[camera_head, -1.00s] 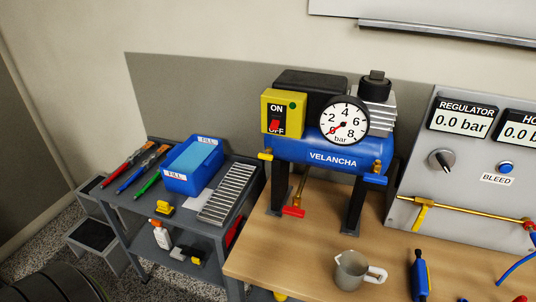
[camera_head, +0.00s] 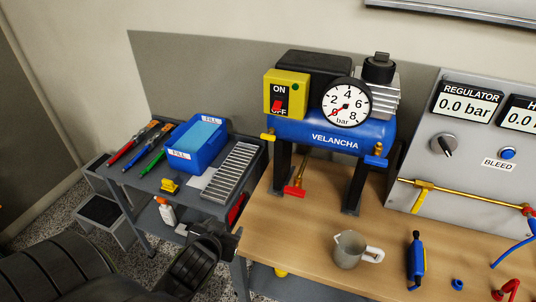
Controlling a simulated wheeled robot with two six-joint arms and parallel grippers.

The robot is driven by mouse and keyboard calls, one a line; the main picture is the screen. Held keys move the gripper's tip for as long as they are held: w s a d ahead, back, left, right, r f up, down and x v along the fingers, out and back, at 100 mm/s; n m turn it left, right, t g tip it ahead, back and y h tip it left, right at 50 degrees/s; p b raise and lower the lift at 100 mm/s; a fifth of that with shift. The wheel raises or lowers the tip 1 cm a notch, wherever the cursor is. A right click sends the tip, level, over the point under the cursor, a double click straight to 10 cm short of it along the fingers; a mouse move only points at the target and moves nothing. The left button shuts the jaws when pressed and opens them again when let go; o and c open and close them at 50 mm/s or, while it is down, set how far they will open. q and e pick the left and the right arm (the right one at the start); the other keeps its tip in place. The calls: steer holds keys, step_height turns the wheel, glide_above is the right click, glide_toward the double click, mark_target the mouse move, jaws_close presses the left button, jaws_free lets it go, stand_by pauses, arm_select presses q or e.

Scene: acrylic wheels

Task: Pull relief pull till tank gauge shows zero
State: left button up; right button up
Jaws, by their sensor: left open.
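The blue tank (camera_head: 365,133) marked VELANCHA stands on black legs on the bench. Its round white gauge (camera_head: 347,103) has a red needle pointing lower left, at or close to 0. A brass fitting (camera_head: 268,136) sticks out at the tank's left end, and a brass fitting with a blue lever (camera_head: 376,162) is at its right. A brass pipe with a red handle (camera_head: 294,191) hangs below. I cannot tell which fitting is the relief pull. My left gripper (camera_head: 207,238) is open and empty, left of the bench and well below the tank. My right gripper is out of view.
A yellow switch box (camera_head: 286,93) has its red rocker by OFF. A grey cart (camera_head: 135,187) at left carries screwdrivers and a blue bin (camera_head: 196,143). A metal mug (camera_head: 348,250) and blue tool (camera_head: 416,260) lie in front. The regulator panel (camera_head: 410,165) reads 0.0 bar.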

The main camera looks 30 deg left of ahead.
mark_target(267, 138)
arm_select(q)
steer(key=w+r+t, duration=0.7)
steer(key=w+r, duration=0.2)
steer(key=r, duration=0.3)
steer(key=p+x, duration=0.1)
steer(key=x, duration=0.4)
steer(key=p+x, duration=0.1)
steer(key=x, duration=0.5)
steer(key=d+p+x, duration=0.1)
steer(key=x, duration=0.4)
steer(key=shift+w+r, duration=0.15)
steer(key=shift+w, duration=0.15)
